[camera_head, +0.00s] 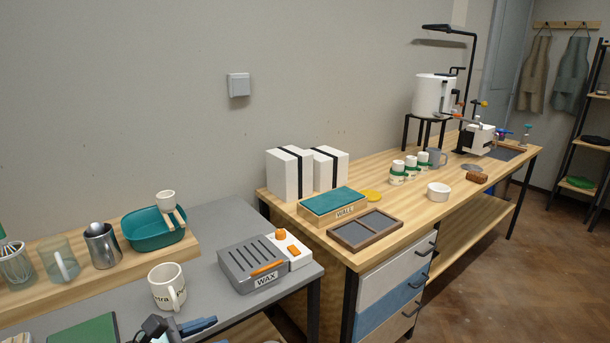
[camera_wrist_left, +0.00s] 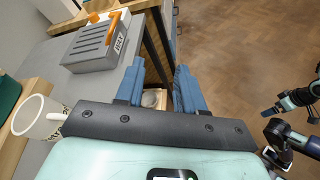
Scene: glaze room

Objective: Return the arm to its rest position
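My left gripper (camera_wrist_left: 160,70) is open, with its two blue fingers apart and nothing held between them. In the head view it shows at the bottom edge (camera_head: 190,328), over the front of the grey table. It is in front of the white mug (camera_head: 168,289) and left of the grey WAX box (camera_head: 252,269). The mug also shows at the left of the left wrist view (camera_wrist_left: 38,117). Parts of my right arm show at the right edge of that view; whether its gripper is open or shut is unclear.
The grey table (camera_head: 215,222) bears a green mat (camera_head: 88,331). A wooden shelf behind holds a teal basin (camera_head: 150,233), a metal jug (camera_head: 102,247) and a glass mug (camera_head: 60,260). A wooden workbench (camera_head: 405,222) stands to the right. The floor (camera_head: 465,275) beyond is clear.

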